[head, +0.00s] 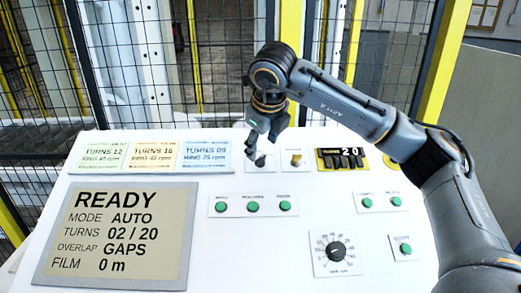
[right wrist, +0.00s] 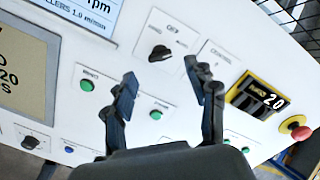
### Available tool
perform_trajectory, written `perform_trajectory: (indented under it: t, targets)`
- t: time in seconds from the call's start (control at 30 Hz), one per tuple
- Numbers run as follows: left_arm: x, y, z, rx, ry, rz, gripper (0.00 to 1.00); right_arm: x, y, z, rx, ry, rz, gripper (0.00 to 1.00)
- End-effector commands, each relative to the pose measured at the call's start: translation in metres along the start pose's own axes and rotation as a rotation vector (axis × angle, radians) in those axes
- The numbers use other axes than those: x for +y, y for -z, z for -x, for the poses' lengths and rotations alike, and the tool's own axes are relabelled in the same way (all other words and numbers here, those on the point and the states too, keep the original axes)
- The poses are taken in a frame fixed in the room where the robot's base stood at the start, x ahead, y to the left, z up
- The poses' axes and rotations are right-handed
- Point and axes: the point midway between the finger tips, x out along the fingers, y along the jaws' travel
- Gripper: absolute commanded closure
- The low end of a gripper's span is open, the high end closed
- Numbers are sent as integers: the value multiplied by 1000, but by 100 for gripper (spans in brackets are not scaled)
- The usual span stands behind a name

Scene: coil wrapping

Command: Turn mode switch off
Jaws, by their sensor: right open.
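The mode switch is a black rotary knob (right wrist: 160,53) on a white plate with an OFF label at its upper edge. In the right wrist view the knob lies just beyond and between my fingertips, with no visible contact. Its exact pointing direction is hard to read. In the head view my right gripper (head: 255,148) covers much of the switch plate (head: 269,166). My right gripper also shows in the right wrist view (right wrist: 161,72), its two dark fingers open and empty. The display (head: 115,235) reads READY, MODE AUTO. My left gripper is not in view.
Green buttons (head: 253,207) sit below, and a black dial (head: 335,251) lower right. Three small screens (head: 153,154) are to the left. A mesh fence (head: 120,60) stands behind.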

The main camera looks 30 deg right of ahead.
Motion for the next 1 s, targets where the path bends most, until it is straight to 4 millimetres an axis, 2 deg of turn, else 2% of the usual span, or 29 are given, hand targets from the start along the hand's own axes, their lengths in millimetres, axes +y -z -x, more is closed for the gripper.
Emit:
perform_trajectory:
  t: [0.13, 0.3, 0.47, 0.7, 0.97, 1.0]
  targets:
    - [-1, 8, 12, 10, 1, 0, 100, 0, 0, -26, 5, -1, 1, 43]
    - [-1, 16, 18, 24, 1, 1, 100, 0, 0, -47, 2, -1, 0, 43]
    - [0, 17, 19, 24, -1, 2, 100, 0, 0, -54, -1, 0, 0, 43]
    - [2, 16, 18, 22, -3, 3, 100, 0, 0, -55, -1, 0, 0, 43]
    - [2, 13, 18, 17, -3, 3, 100, 0, 0, -55, -1, 0, 0, 96]
    - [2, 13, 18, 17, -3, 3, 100, 0, 0, -55, -1, 0, 0, 98]
